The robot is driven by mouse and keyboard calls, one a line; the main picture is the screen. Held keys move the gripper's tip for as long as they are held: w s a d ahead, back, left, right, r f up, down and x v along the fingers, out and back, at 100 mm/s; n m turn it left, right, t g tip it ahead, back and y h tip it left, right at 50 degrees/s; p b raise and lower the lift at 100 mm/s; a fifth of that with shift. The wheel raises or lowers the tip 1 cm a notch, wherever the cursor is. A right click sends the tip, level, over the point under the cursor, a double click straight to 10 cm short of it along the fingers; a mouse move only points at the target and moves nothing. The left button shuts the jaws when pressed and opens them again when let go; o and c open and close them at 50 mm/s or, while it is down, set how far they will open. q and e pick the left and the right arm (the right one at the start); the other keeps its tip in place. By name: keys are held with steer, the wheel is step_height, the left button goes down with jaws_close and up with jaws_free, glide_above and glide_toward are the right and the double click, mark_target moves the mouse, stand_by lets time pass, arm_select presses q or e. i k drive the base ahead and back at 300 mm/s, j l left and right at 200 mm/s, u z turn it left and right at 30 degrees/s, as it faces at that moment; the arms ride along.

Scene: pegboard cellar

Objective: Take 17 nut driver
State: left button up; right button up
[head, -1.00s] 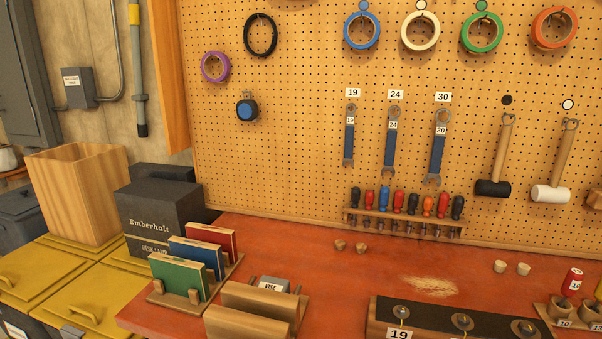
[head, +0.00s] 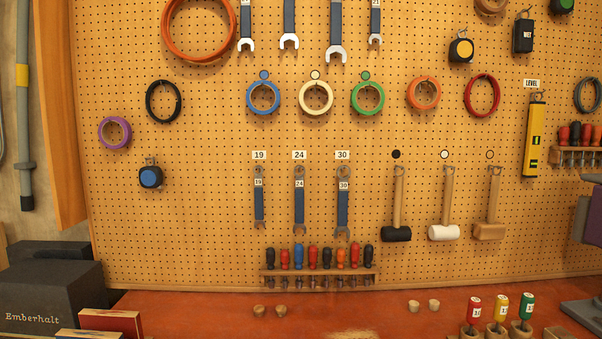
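Three screwdriver-like drivers stand upright in wooden holders at the lower right of the head view: a red one (head: 474,309), a yellow one (head: 501,306) and a green one (head: 526,306). Each has a small white number label on its handle. The numbers are too small to read surely, so I cannot tell which is the 17 nut driver. Their lower parts sit in the holders at the picture's bottom edge. Neither of my grippers is in view.
The red bench top (head: 210,304) is mostly clear at its back, with small wooden knobs (head: 270,311). A screwdriver rack (head: 318,270), wrenches (head: 300,200) and mallets (head: 446,205) hang on the pegboard. Dark grey equipment (head: 588,212) stands at the right edge.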

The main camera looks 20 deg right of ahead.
mark_target(528, 300)
steer(key=z, duration=1.75)
steer(key=i+l, duration=0.1)
steer(key=l, duration=0.2)
steer(key=i+l, duration=0.1)
steer(key=l, duration=0.2)
steer(key=i+l, duration=0.1)
steer(key=l, duration=0.2)
steer(key=i+l, duration=0.15)
steer(key=l, duration=0.25)
steer(key=i+l+u, duration=0.15)
steer(key=l, duration=0.3)
